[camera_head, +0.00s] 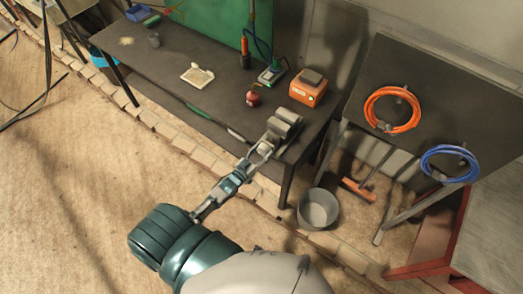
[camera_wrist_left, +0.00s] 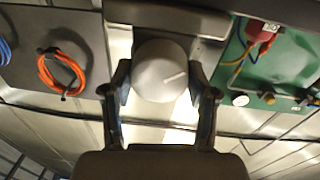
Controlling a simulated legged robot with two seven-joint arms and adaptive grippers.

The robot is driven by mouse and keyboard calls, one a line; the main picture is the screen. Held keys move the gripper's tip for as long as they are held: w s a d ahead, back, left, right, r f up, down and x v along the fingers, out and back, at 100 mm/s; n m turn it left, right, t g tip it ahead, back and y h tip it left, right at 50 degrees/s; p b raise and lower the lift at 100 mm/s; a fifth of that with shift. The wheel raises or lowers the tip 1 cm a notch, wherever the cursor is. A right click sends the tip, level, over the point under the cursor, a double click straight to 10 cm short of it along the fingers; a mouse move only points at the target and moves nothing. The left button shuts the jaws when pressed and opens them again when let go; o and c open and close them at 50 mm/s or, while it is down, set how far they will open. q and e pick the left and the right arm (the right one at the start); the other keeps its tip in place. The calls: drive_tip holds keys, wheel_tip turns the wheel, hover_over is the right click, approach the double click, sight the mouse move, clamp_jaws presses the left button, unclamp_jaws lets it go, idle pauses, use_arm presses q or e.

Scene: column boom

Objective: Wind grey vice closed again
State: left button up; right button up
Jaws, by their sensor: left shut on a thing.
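The grey vice (camera_head: 285,124) sits at the front right edge of the dark workbench (camera_head: 215,104). In the left wrist view its grey body (camera_wrist_left: 165,18) spans the top. A round pale knob (camera_wrist_left: 160,72) with a short light line on its face stands out from the vice toward me. My left gripper (camera_head: 263,150) reaches the vice from the front. In the left wrist view the fingers of my left gripper (camera_wrist_left: 162,92) are on both sides of the knob and shut on it. The gap between the vice jaws is too small to judge. My right gripper is not in view.
An orange box (camera_head: 308,90), a small red can (camera_head: 253,98) and a green meter (camera_head: 271,74) stand behind the vice. A grey bucket (camera_head: 318,209) is on the floor below.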

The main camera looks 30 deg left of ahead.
use_arm(q)
drive_tip(key=m, duration=0.2)
drive_tip(key=m+p, duration=0.1)
drive_tip(key=shift+s+f+m+g, duration=0.2)
drive_tip(key=shift+f+m+g, duration=0.1)
drive_tip(key=shift+m, duration=0.1)
drive_tip(key=m, duration=0.3)
drive_tip(key=shift+d+p, duration=0.1)
drive_tip(key=shift+p, duration=0.25)
drive_tip(key=m, duration=0.6)
drive_tip(key=shift+m+g+y, duration=0.3)
drive_tip(key=m+b, duration=0.1)
drive_tip(key=m, duration=0.4)
drive_tip(key=shift+f+y, duration=0.1)
drive_tip(key=shift+y, duration=0.2)
drive_tip(key=m+b, duration=0.2)
drive_tip(key=m, duration=0.1)
drive_tip(key=shift+d+m+b, duration=0.1)
drive_tip(key=shift+m+b, duration=0.5)
drive_tip(key=shift+m, duration=1)
